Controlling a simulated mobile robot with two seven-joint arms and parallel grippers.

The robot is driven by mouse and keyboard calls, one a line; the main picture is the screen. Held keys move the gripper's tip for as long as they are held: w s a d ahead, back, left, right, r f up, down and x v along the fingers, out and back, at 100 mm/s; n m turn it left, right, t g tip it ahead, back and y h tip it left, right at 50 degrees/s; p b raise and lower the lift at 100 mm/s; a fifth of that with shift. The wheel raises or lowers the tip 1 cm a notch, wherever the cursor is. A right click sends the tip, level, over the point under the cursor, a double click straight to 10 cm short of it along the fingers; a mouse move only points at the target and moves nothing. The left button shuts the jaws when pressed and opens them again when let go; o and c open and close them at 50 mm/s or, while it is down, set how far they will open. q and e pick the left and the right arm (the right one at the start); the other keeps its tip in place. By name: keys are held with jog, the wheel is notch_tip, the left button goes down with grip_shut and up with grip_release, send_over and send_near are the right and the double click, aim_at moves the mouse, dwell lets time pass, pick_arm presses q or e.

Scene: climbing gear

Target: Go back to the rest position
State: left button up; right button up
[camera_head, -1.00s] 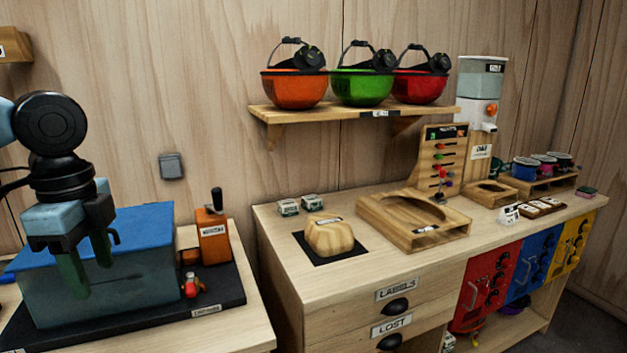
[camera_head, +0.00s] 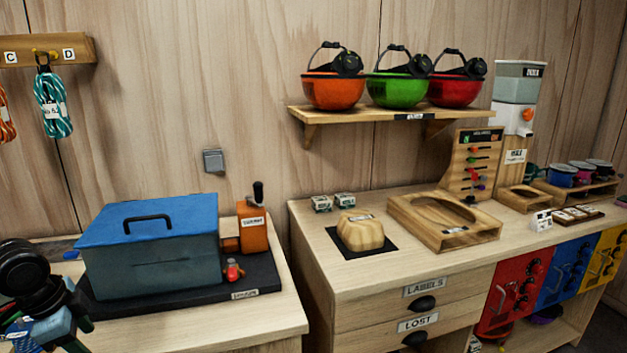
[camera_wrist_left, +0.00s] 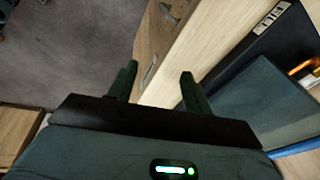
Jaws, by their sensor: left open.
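My left gripper (camera_wrist_left: 158,80) is open and empty, with its two dark green fingers apart in the left wrist view. In the head view my left gripper (camera_head: 52,332) is at the lower left corner, in front of the left bench, partly cut off by the frame. It is clear of the grey box with a blue lid (camera_head: 150,225), whose lid is on. The box also shows at the right of the left wrist view (camera_wrist_left: 265,95). My right gripper is not in view.
The box stands on a black base (camera_head: 262,283) with an orange crank unit (camera_head: 253,229). A second bench (camera_head: 350,280) with drawers holds wooden trays. Helmets sit on a wall shelf (camera_head: 440,112). Rope coils (camera_head: 53,105) hang upper left. Grey floor (camera_wrist_left: 70,50) is open beside the bench.

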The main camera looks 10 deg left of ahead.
pick_arm(q)
jog(key=s+a+f+n+t, duration=0.15)
jog(key=s+f, duration=0.45)
jog(key=f, duration=0.6)
jog(key=s+d+f+n+p, duration=0.1)
jog(key=s+d+f+n, duration=0.3)
jog(key=s+f, duration=0.7)
jog(key=s+d+f+t+h, duration=0.1)
jog(key=s+d+f, duration=0.25)
jog(key=d, duration=0.35)
jog(key=s+d+f+t, duration=0.15)
jog(key=d+f, duration=0.25)
jog(key=d, duration=0.4)
jog(key=s+d+r+n+t+p, duration=0.1)
jog(key=d+r+n+t, duration=0.1)
jog(key=d, duration=1.1)
jog(key=shift+s+d+h, duration=0.25)
jog(key=shift+s+h, duration=0.05)
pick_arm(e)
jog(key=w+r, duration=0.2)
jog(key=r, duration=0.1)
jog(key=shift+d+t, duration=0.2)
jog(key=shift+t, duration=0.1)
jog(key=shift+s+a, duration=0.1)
